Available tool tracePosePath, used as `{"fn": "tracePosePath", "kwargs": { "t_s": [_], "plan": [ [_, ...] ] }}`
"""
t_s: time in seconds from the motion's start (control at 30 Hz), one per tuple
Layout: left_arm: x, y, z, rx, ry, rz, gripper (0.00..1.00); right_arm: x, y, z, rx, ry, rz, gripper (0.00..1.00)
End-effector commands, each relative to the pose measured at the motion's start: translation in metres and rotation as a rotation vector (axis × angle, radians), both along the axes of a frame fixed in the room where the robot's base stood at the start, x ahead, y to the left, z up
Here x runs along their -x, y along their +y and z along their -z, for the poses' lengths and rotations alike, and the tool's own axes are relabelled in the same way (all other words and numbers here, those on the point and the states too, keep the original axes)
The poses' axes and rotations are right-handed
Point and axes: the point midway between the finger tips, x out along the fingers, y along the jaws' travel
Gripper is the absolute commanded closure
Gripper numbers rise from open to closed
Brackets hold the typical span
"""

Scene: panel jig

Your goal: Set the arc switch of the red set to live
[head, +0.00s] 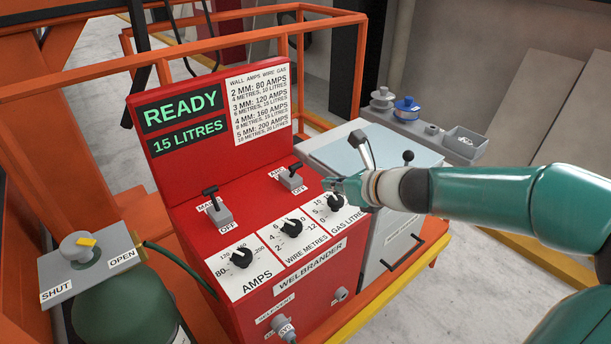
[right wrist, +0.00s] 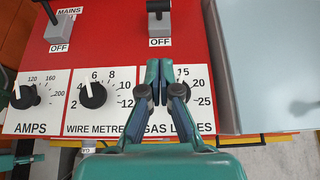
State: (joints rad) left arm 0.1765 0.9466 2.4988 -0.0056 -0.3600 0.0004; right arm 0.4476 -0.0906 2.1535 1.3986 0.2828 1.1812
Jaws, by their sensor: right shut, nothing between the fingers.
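The red set (head: 170,190) is a sloped red cabinet whose lit panel reads READY and 15 LITRES. Its arc switch (head: 291,178) is a grey block with a black lever, marked ARC and OFF. It also shows in the right wrist view (right wrist: 159,28), with OFF below it; I cannot tell for certain which way the lever is set. My right gripper (head: 328,184) is shut and empty, to the right of the arc switch and apart from it. In the right wrist view its fingertips (right wrist: 163,66) are over the gas dial, just below the OFF label.
The mains switch (head: 217,211) stands left of the arc switch. Amps (head: 241,258), wire (head: 291,228) and gas (head: 335,203) dials sit in front. A gas bottle with a valve (head: 77,246) is at left. A pale-topped cabinet (head: 400,150) with a lever adjoins on the right.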

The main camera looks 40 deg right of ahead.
Motion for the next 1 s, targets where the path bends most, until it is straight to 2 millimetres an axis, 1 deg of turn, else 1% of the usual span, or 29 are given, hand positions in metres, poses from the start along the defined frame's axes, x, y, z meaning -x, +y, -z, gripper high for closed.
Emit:
{"fn": "tracePosePath", "kwargs": {
  "t_s": [0.03, 0.27, 0.33, 0.5, 0.7, 1.0],
  "plan": [
    [0.000, 0.000, 0.008, 0.000, 0.000, 0.000, 0.60, -0.010, 0.002, 0.011, -0.001, 0.002, -0.003, 1.00],
    [0.000, 0.000, 0.022, 0.000, 0.000, 0.000, 0.60, -0.050, 0.004, 0.034, -0.002, 0.002, -0.001, 1.00],
    [0.000, 0.000, 0.011, 0.000, 0.001, 0.000, 0.60, -0.061, 0.005, 0.023, 0.000, 0.000, -0.001, 1.00],
    [0.000, 0.000, 0.003, 0.000, 0.000, 0.000, 0.60, -0.080, 0.006, 0.019, -0.001, 0.001, 0.001, 1.00],
    [0.000, 0.000, 0.001, 0.000, 0.000, 0.000, 0.60, -0.088, 0.006, 0.019, 0.000, 0.001, 0.002, 1.00],
    [0.000, 0.000, 0.001, 0.000, 0.000, 0.000, 0.60, -0.087, 0.006, 0.019, 0.000, 0.001, 0.002, 1.00]
  ]
}}
